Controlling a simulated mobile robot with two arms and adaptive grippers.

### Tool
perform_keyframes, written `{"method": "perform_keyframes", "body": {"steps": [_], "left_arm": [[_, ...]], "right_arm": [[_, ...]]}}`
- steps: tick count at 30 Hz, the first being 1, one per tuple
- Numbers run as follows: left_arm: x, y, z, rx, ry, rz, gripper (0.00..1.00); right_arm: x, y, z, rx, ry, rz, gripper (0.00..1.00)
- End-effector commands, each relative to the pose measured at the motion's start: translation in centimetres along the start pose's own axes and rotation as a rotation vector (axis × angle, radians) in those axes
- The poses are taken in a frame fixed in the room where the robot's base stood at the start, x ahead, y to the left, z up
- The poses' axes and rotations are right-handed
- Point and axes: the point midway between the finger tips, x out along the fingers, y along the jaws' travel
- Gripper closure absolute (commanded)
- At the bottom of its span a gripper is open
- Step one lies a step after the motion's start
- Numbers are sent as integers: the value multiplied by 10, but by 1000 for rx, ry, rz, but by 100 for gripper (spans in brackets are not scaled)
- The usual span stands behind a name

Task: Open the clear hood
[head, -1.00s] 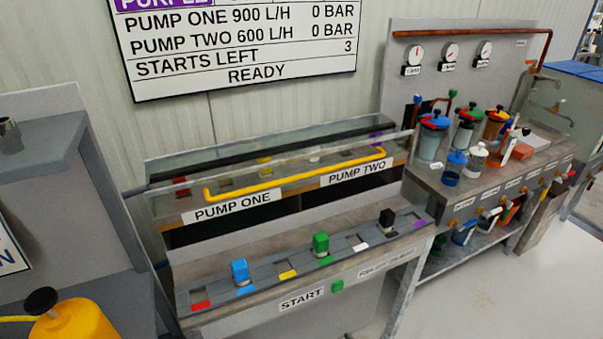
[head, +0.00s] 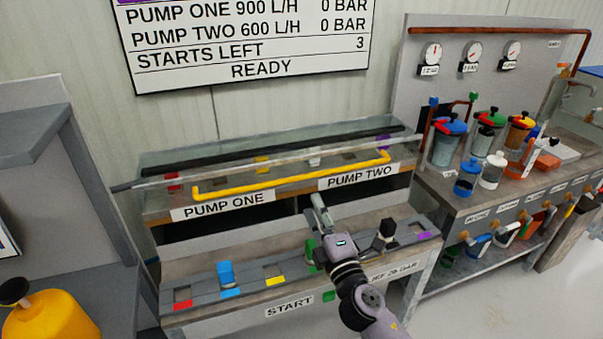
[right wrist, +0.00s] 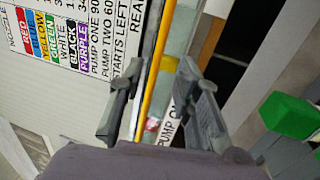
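The clear hood (head: 226,159) is a long see-through cover with a dark rear strip, lying down over the back of the pump bench. A yellow handle bar (head: 290,185) runs along its front, above the PUMP ONE and PUMP TWO labels. My right gripper (head: 319,204) is in front of and below the bar's right half in the head view, apart from it. In the right wrist view my right gripper (right wrist: 158,85) is open, its fingers wide apart. The yellow bar (right wrist: 154,75) shows between them, farther off. My left gripper is not in view.
Blue (head: 226,273) and black (head: 384,235) blocks stand on the front strip; my right arm partly hides a green one (head: 311,249). The START label (head: 289,309) is below. A bench with jars (head: 448,146) stands right, a yellow container (head: 50,318) lower left.

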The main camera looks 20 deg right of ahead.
Motion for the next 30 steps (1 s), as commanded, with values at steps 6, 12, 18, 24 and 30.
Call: {"method": "perform_keyframes", "body": {"steps": [6, 12, 18, 24, 30], "left_arm": [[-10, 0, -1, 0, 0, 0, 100], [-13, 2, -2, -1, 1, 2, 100], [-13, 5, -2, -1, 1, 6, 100], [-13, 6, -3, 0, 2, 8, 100], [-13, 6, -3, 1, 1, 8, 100]], "right_arm": [[51, 2, 0, 1, -1, 1, 69], [86, 1, 0, 1, -1, 0, 69], [105, -1, 0, 2, -1, -1, 69], [108, -1, 0, 2, 0, -2, 69], [108, -1, 0, 2, 0, -1, 73]]}}
